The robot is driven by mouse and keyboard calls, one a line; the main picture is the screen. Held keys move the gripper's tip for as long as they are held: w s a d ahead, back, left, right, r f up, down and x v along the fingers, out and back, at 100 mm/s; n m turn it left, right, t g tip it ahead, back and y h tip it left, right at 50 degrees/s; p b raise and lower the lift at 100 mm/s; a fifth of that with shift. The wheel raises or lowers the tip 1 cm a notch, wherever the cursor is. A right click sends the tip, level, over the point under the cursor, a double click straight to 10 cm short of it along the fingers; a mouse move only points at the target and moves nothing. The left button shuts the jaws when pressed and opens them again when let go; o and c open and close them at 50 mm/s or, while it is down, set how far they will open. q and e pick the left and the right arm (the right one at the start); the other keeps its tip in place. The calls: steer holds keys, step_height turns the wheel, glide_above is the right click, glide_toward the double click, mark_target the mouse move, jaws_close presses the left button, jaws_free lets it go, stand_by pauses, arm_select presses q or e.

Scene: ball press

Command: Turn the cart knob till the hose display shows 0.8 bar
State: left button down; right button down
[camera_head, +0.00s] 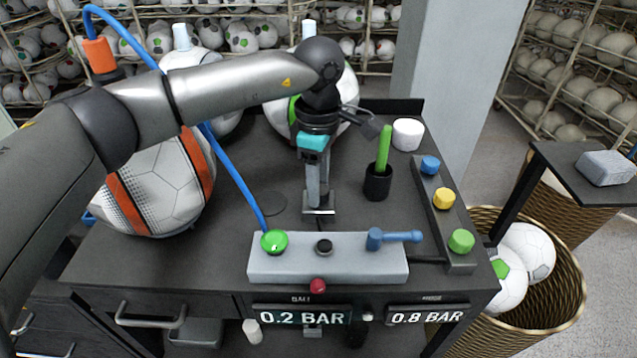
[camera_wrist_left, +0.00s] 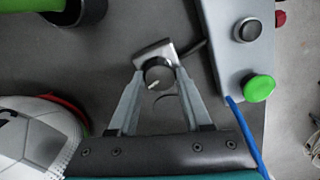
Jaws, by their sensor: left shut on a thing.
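The cart knob (camera_wrist_left: 158,74) is a dark round knob with a pale mark, on a small metal plate, in the left wrist view. My left gripper (camera_wrist_left: 157,80) has its two fingers shut on the knob, one on each side. In the head view my left gripper (camera_head: 318,203) points straight down at the cart top, and the fingers hide most of the knob. The right display (camera_head: 428,316) on the cart front, with a small blurred label that seems to read hose, shows 0.8 BAR. The left display (camera_head: 301,317), labelled BALL, shows 0.2 BAR. My right gripper is not in view.
A grey control box (camera_head: 335,268) with a green button (camera_head: 274,242), a black button (camera_head: 324,247) and a blue lever (camera_head: 395,237) lies in front of the gripper. A black cup (camera_head: 378,182) stands to the right. A large ball (camera_head: 160,185) sits at left, a blue hose beside it.

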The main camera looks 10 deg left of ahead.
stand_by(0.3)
arm_select(q)
steer(key=shift+c, duration=1.7)
jaws_free()
step_height(320, 180, up, 15)
steer(key=shift+r, duration=0.15)
